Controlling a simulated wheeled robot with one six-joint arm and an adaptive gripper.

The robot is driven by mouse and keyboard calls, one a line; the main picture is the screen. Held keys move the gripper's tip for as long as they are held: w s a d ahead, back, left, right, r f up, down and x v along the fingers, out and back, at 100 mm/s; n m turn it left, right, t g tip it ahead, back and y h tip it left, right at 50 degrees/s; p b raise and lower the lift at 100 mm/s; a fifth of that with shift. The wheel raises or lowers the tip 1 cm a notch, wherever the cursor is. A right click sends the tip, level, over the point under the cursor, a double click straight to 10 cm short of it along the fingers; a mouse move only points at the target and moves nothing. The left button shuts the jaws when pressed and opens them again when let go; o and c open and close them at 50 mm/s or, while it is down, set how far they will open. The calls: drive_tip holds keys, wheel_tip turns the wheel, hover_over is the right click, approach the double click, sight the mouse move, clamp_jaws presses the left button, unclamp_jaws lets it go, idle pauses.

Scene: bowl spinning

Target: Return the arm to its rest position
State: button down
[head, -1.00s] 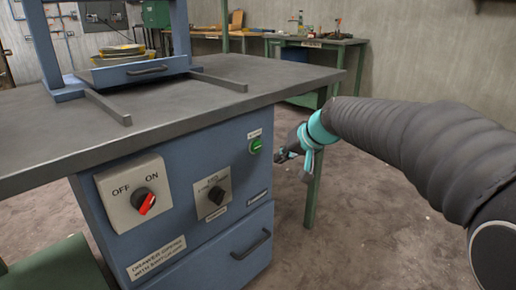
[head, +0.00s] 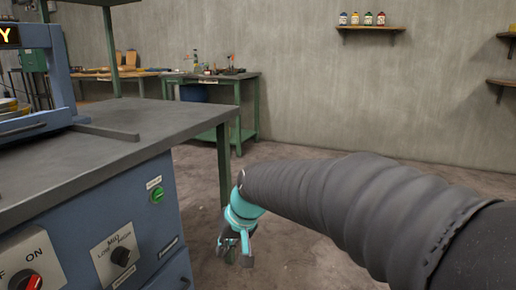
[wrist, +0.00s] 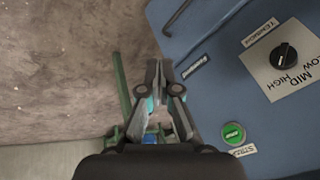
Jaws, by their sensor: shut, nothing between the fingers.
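My arm, in a dark ribbed sleeve, reaches in from the right of the head view. My gripper (head: 236,254) hangs at its end with a teal wrist, pointing down beside the right side of the blue machine cabinet. In the wrist view my gripper (wrist: 158,68) is shut and empty, with its fingertips over the floor close to the cabinet's edge. It touches nothing that I can see.
The blue cabinet (head: 85,240) at left carries a green button (head: 157,194), a speed knob (head: 121,256) and a red ON/OFF switch (head: 27,281). Its grey tabletop (head: 120,148) overhangs. A green workbench (head: 212,79) stands behind. Floor at the right is clear.

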drive_tip(key=s+d+r+m+t+h+p, duration=0.1)
drive_tip(key=s+d+r+p, duration=0.3)
drive_tip(key=s+d, duration=0.6)
drive_tip(key=s+d+r+m+t+h+p, duration=0.2)
drive_tip(key=s+d+r+p, duration=0.3)
drive_tip(key=s+d, duration=0.5)
drive_tip(key=d+r+h, duration=0.1)
drive_tip(key=d, duration=0.3)
drive_tip(key=shift+m, duration=0.3)
idle(1.0)
